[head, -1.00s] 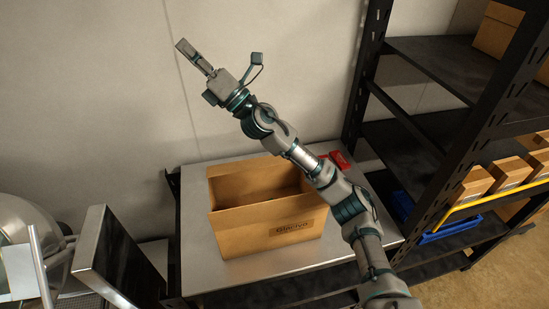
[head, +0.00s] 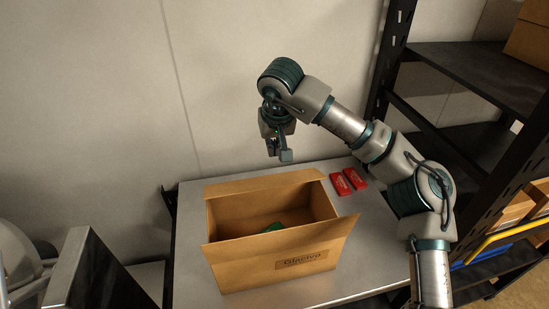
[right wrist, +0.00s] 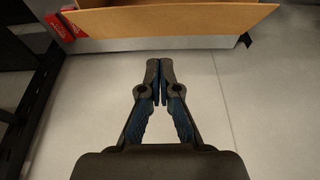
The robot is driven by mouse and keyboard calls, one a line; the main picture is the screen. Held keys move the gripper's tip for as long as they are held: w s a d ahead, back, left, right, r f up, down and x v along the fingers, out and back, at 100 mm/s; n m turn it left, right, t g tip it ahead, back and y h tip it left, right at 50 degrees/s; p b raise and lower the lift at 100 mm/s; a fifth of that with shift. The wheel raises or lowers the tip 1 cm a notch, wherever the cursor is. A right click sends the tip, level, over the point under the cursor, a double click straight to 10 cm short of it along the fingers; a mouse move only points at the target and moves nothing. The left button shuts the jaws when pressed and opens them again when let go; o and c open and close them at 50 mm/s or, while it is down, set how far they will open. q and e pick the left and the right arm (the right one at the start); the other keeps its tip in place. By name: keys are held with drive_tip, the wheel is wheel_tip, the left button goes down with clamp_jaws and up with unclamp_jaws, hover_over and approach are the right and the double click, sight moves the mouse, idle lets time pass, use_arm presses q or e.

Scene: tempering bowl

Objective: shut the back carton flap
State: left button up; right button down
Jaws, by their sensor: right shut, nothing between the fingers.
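The brown carton (head: 250,268) stands on the metal table with its top open. Its back flap (head: 262,184) stands up along the far edge and is not folded over the opening. The front flap (head: 300,231) is also open and leans outward. A green thing (head: 273,227) lies inside the carton. My right gripper (head: 273,152) points down, above and behind the back flap, apart from it. In the right wrist view my right gripper (right wrist: 158,62) is shut and empty, with the back flap (right wrist: 170,18) ahead of its tips. My left gripper is not in view.
Two red packets (head: 348,182) lie on the table (head: 345,275) right of the carton. A wall (head: 90,90) rises behind. A black shelf rack (head: 465,140) stands at the right. A dark panel (head: 85,275) stands at the lower left.

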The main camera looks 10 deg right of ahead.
hover_over(270, 185)
drive_tip(key=x, duration=0.2)
drive_tip(key=s+x, duration=0.1)
drive_tip(key=x, duration=0.2)
drive_tip(key=s+x, duration=0.1)
drive_tip(key=x, duration=0.2)
drive_tip(key=shift+w+a+f+b, duration=0.1)
drive_tip(key=shift+a+f+b, duration=0.2)
drive_tip(key=shift+f, duration=0.25)
drive_tip(key=shift+s+d+f, duration=0.1)
drive_tip(key=shift+s+f, duration=0.2)
drive_tip(key=shift+f, duration=0.2)
drive_tip(key=shift+s+d+f, duration=0.1)
drive_tip(key=shift+s+f, duration=0.25)
drive_tip(key=shift+f, duration=0.15)
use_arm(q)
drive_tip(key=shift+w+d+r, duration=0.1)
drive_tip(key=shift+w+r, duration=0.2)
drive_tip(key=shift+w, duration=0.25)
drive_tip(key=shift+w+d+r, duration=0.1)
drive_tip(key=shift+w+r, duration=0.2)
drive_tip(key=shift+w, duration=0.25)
use_arm(e)
drive_tip(key=shift+s+d+f, duration=0.25)
drive_tip(key=shift+s+f, duration=0.05)
drive_tip(key=shift+f, duration=0.25)
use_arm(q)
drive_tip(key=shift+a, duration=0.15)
use_arm(e)
drive_tip(key=shift+a, duration=0.15)
